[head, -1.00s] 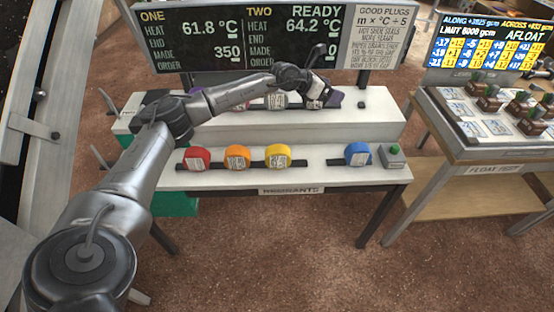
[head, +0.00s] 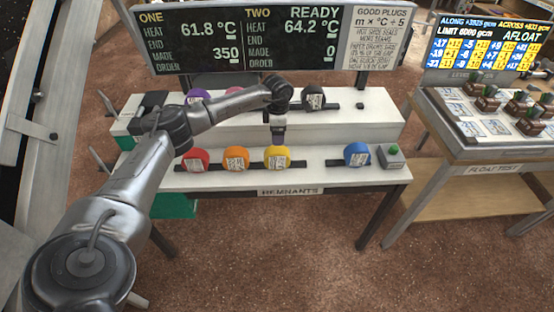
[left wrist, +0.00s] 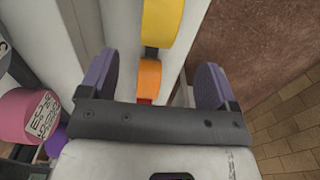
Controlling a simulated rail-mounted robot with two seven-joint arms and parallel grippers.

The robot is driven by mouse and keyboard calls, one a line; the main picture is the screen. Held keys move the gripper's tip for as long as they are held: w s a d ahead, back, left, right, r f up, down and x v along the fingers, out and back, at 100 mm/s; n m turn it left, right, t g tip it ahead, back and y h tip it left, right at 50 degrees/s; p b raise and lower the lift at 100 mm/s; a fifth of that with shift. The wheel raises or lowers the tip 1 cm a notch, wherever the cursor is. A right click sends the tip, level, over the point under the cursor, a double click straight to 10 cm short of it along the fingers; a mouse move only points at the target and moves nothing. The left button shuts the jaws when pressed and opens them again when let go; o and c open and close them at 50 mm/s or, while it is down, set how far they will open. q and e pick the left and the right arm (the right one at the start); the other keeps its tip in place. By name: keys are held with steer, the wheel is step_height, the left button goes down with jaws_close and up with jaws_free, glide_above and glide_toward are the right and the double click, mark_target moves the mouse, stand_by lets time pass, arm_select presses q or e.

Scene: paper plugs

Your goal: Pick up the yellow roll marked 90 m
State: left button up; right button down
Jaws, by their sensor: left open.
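The yellow roll (head: 277,157) stands in the front row on the white bench, right of the orange roll (head: 236,158). It has a white label, too small to read. In the left wrist view the yellow roll (left wrist: 162,20) is at the top, beyond the fingers, with the orange roll (left wrist: 150,77) between them in the picture. My left gripper (head: 278,142) hangs just above and behind the yellow roll in the head view. Its two purple-padded fingers (left wrist: 156,82) are apart and hold nothing. My right gripper is not in view.
A red roll (head: 195,160) stands left of the orange one. The raised back shelf holds purple, pink (left wrist: 28,115) and black (head: 314,98) rolls.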

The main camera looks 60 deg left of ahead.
arm_select(q)
glide_above(277, 155)
step_height(277, 155, down, 4)
steer(key=shift+w+f+b, duration=0.1)
steer(key=shift+b, duration=0.2)
steer(key=shift+f+b, duration=0.75)
steer(key=shift+f, duration=1.9)
steer(key=shift+a, duration=0.1)
steer(key=shift+c, duration=0.4)
